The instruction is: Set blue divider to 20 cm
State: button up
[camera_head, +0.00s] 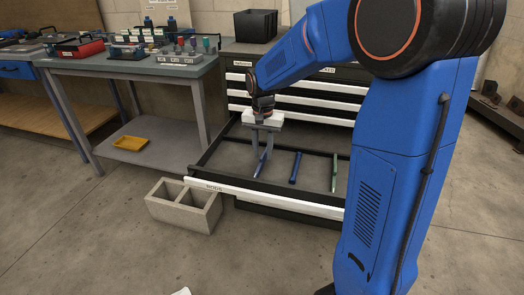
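An open drawer (232,184) with a white front strip extends from the dark cabinet. Inside lie a blue bar (261,167) at the left, a darker blue bar (296,168) in the middle and a green bar (334,174) at the right. They are spaced apart and run roughly front to back. I cannot tell which blue one is the blue divider. My gripper (264,151) points down into the drawer, right over the back end of the left blue bar. Its fingers look apart, but whether they touch the bar is too small to tell.
A grey two-cell block (186,204) stands on the floor by the drawer's left front corner. A workbench (137,66) with racks and tools is at the left, a yellow tray (131,143) on its lower shelf. A black bin (256,25) sits on the cabinet. The front floor is mostly clear.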

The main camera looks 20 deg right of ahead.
aim_at(263, 155)
notch_tip(263, 155, up, 18)
jog(key=shift+f, duration=0.25)
dwell(0.5)
jog(key=shift+s, duration=0.1)
jog(key=s+d+f+n+t, duration=0.1)
jog(key=s+f, duration=0.4)
jog(key=s, duration=1)
jog(key=s+d+f+n+t, duration=0.1)
jog(key=s+f+n+t, duration=0.2)
jog(key=s, duration=1.2)
jog(key=shift+d+f+n+t, duration=0.15)
jog(key=shift+f+n+t, duration=0.25)
jog(key=shift+f+n, duration=0.95)
jog(key=shift+s+r+n, duration=0.1)
jog(key=shift+r+n, duration=0.15)
jog(key=shift+r, duration=0.1)
